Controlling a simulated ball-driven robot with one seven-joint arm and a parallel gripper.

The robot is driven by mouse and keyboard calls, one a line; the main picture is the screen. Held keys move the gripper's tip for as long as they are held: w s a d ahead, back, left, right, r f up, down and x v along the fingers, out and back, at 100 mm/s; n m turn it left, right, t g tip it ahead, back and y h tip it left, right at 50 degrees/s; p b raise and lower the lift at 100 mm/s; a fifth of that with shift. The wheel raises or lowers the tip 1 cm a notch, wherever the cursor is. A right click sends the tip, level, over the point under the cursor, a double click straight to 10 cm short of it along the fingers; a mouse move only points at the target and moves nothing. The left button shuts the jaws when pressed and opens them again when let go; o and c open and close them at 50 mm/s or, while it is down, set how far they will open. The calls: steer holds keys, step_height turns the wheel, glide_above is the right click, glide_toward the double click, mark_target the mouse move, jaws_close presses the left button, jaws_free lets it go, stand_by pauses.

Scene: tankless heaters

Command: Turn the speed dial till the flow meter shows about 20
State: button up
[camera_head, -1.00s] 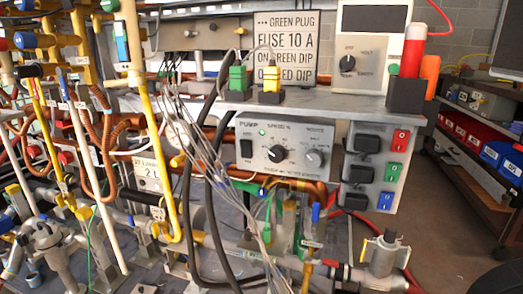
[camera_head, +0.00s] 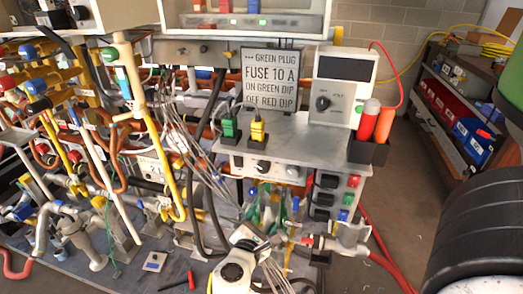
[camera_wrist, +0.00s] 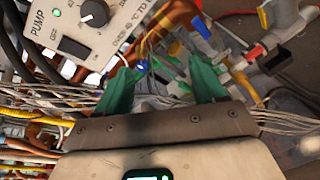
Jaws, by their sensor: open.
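The dial lies beyond and to the left of the fingers, not touched. I cannot make out a flow meter reading.
Loose grey wires (camera_wrist: 275,122) and pipes crowd the space around my fingers. A black rocker switch (camera_wrist: 76,48) is beside the dial. Red and orange markers (camera_head: 369,120) stand in a holder on the box. Open floor (camera_head: 400,215) lies to the right.

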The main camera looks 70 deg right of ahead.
mark_target(263, 169)
steer(key=w+d+r+n+h+p, duration=0.1)
steer(key=w+r+n+h+p, duration=0.2)
steer(key=r, duration=0.5)
steer(key=shift+n+t+y, duration=0.3)
steer(key=shift+n, duration=0.3)
steer(key=d, duration=0.7)
steer(key=d+p, duration=0.1)
steer(key=d, duration=0.2)
steer(key=shift+w+d, duration=0.25)
steer(key=shift+w, duration=0.1)
steer(key=shift+f, duration=0.1)
steer(key=c, duration=1.1)
